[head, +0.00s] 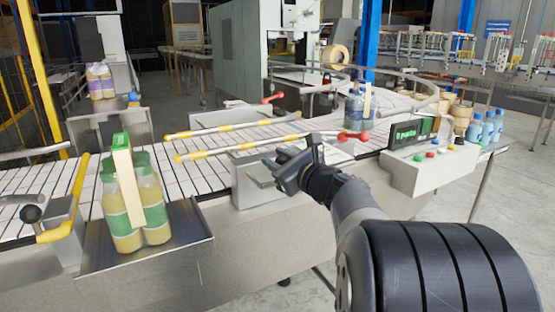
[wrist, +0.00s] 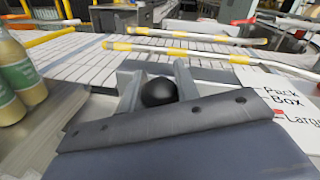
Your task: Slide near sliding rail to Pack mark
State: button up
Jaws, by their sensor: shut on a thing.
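The near sliding rail (head: 235,148) is a yellow and white bar above the near side of the conveyor; it also shows in the wrist view (wrist: 180,51). My gripper (head: 290,170) is in front of it at the conveyor's near edge. In the wrist view my gripper (wrist: 158,92) is shut on a round black knob (wrist: 160,91), between the two grey fingers. The white scale plate (wrist: 262,82) is right of the knob, with the words Pack, Box and Large. The Pack mark (wrist: 277,91) is the uppermost readable one. The knob's link to the rail is hidden.
The far rail (head: 235,127) runs behind the near one. A juice bottle pack (head: 132,200) stands on a tray at the left. A blue bottle pack (head: 358,106) stands on the conveyor (head: 60,180) farther right. A control box (head: 430,160) with a green display is right of my gripper.

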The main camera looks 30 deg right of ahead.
grip_shut()
jog(key=w, duration=0.5)
jog(key=shift+a, duration=0.1)
jog(key=o, duration=1.1)
grip_release()
jog(key=shift+c, duration=0.2)
jog(key=shift+s, duration=0.15)
